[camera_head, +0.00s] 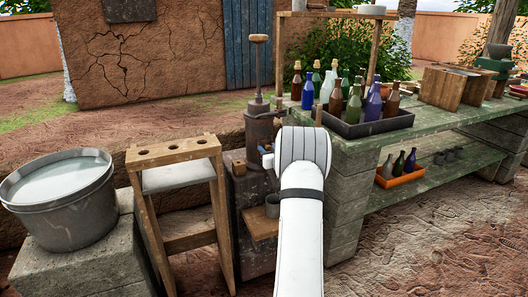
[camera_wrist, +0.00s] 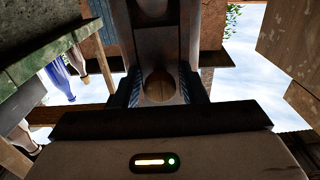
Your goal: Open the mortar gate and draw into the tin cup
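The mortar dispenser (camera_head: 262,128) is a grey metal cylinder with a tall wooden-topped plunger, standing on a dark pedestal. Its gate is mostly hidden behind my white arm in the head view. The tin cup (camera_head: 272,205) is small and grey and sits on a wooden ledge (camera_head: 262,226) below the dispenser. In the wrist view, my gripper (camera_wrist: 160,90) has its two fingers apart on either side of a round brown part (camera_wrist: 160,84) in front of the grey metal body (camera_wrist: 155,40). I see no clear contact. My gripper is hidden in the head view, apart from a small blue bit.
A wooden rack (camera_head: 174,150) with holes and a bucket (camera_head: 66,210) of pale liquid stand to the left. The green workbench (camera_head: 440,127) on the right bears a dark tray (camera_head: 364,130) of bottles close to my arm. An orange tray (camera_head: 402,177) sits on its lower shelf.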

